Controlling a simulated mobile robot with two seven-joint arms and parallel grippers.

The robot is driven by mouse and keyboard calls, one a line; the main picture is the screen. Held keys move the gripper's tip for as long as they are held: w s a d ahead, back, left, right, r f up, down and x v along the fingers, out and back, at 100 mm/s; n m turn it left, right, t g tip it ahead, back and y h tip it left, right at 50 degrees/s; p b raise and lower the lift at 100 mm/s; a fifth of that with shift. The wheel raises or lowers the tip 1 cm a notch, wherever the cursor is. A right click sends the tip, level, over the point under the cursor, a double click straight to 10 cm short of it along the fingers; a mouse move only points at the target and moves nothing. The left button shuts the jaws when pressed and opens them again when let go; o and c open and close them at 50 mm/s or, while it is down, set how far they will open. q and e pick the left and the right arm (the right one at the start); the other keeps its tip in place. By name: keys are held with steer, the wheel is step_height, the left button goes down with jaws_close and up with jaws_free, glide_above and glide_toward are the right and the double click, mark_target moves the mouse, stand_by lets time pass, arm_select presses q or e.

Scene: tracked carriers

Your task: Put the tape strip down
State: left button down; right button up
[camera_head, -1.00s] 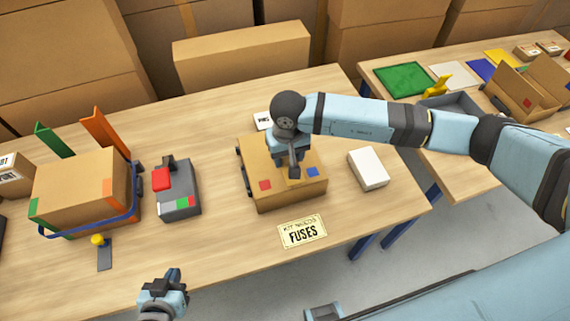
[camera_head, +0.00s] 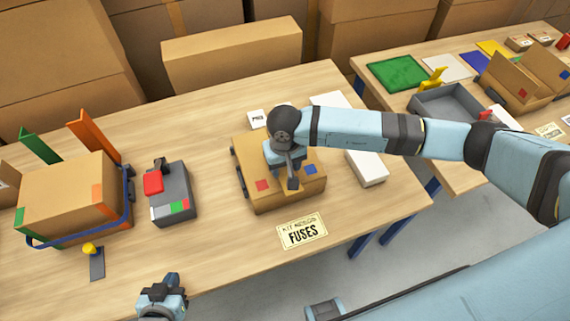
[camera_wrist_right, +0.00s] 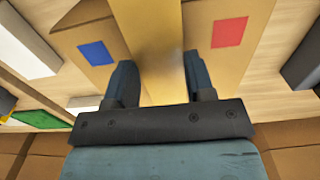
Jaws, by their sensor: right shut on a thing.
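The tape strip (camera_wrist_right: 152,40) is a tan band that runs between the fingers of my right gripper (camera_wrist_right: 157,68) in the right wrist view. My right gripper is shut on it, above the top of a brown carton (camera_head: 285,198). In the head view my right gripper (camera_head: 291,182) is over the middle of that carton, between its red square and its blue square, and hides the strip. Whether the strip touches the carton top cannot be told. My left gripper (camera_head: 168,286) is low at the front table edge, away from the carton; its jaws are unclear.
A grey device with a red part (camera_head: 172,200) and a strapped carton (camera_head: 75,195) stand left. A FUSES card (camera_head: 302,231) lies in front. A white box (camera_head: 367,168) is right. A second table with a grey tray (camera_head: 450,101) is farther right.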

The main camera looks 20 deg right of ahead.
arm_select(q)
steer(key=shift+f, duration=0.3)
arm_select(e)
steer(key=shift+f, duration=0.25)
steer(key=o, duration=0.9)
arm_select(q)
steer(key=shift+r, duration=0.1)
arm_select(e)
steer(key=shift+r, duration=0.1)
